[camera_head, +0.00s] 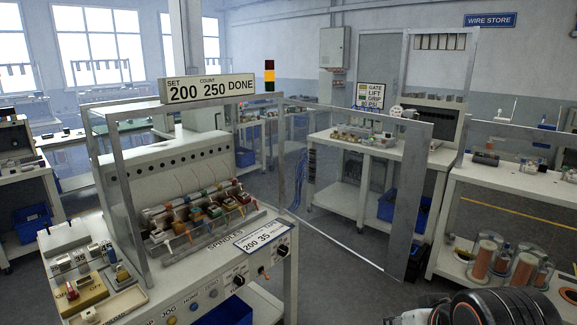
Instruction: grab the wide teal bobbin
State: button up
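I cannot pick out a wide teal bobbin for certain. Small coloured parts, some of them greenish (196,214), sit in rows on the spindle machine (184,165) at the left, too small to tell apart. A black and grey part of my own arm with an orange ring shows at the bottom right edge. My gripper's fingers cannot be seen, so nothing shows of their state or of anything in them.
A clear guard door (350,190) stands open to the right of the machine. A back bench (375,152) holds small parts and a monitor. A right bench (510,200) holds copper-coloured spools (485,258) under clear covers. Grey floor (365,275) lies open between the machine and right bench.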

aim_at(196, 211)
jog(key=i+l, duration=1.15)
jog(key=i+l+u, duration=0.1)
jog(key=i+l, duration=0.45)
jog(key=l, duration=0.2)
jog(key=i+l, duration=0.55)
jog(key=u, duration=0.4)
jog(key=l+u, duration=0.15)
jog(key=u, duration=0.25)
jog(key=i+l+u, duration=0.1)
jog(key=u, duration=0.3)
jog(key=l+u, duration=0.1)
jog(key=u, duration=0.3)
jog(key=l+u, duration=0.1)
jog(key=u, duration=0.3)
